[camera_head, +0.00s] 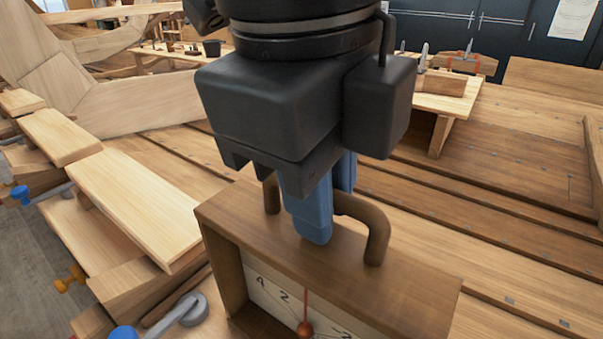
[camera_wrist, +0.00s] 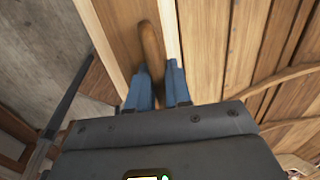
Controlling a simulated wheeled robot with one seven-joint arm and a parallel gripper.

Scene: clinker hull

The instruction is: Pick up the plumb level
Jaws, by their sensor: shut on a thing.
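The plumb level is a brown wooden box (camera_head: 400,281) with a dark wooden bar handle (camera_head: 376,232) on top. Its front is open and shows a pale marked scale and a red pointer ending in a red bob (camera_head: 305,328). The lower part of the box is cut off by the frame edge. My gripper (camera_head: 318,222) points down with its blue fingers shut on the handle near its middle. In the wrist view the handle (camera_wrist: 151,45) runs between the two blue fingers, and the pale-edged box top lies below.
Pale planks (camera_head: 125,197) lie stepped along the left, with blue and orange clamps (camera_head: 184,314) near them. Planking (camera_head: 520,190) with rivets stretches right. A small wooden stand (camera_head: 440,105) is behind on the right, and dark cabinets (camera_head: 500,30) stand at the back.

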